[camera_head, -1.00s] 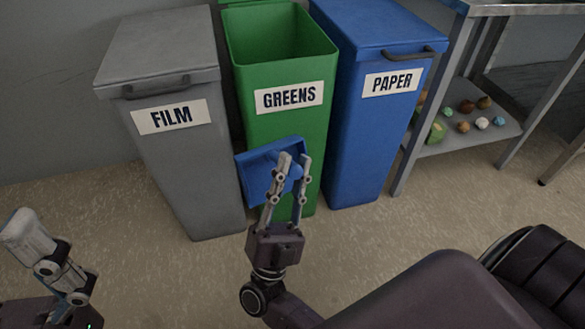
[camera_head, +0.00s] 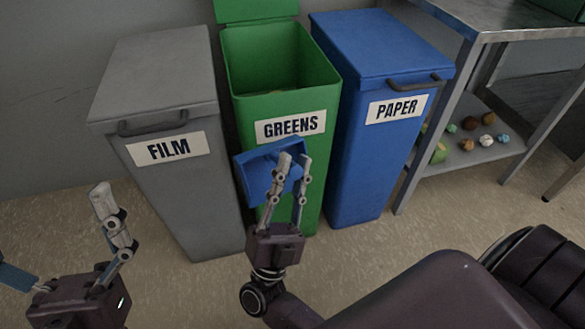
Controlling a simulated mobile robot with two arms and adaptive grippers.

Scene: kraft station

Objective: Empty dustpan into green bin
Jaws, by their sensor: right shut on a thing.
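The green bin (camera_head: 266,105) marked GREENS stands in the middle with its lid (camera_head: 255,10) raised at the back and its top open. The blue dustpan (camera_head: 256,168) is tilted in front of the bin's front wall, below the rim and just under the label. My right gripper (camera_head: 295,160) is shut on the dustpan, its fingers pointing up and hiding part of it. I cannot make out anything lying in the dustpan. My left gripper (camera_head: 60,235) is at the lower left, its fingers spread wide, one partly cut off by the picture's edge.
A closed grey FILM bin (camera_head: 165,85) stands left of the green bin and a closed blue PAPER bin (camera_head: 380,50) right of it. A metal table (camera_head: 490,18) at the right has a lower shelf with several small round items. The floor before the bins is clear.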

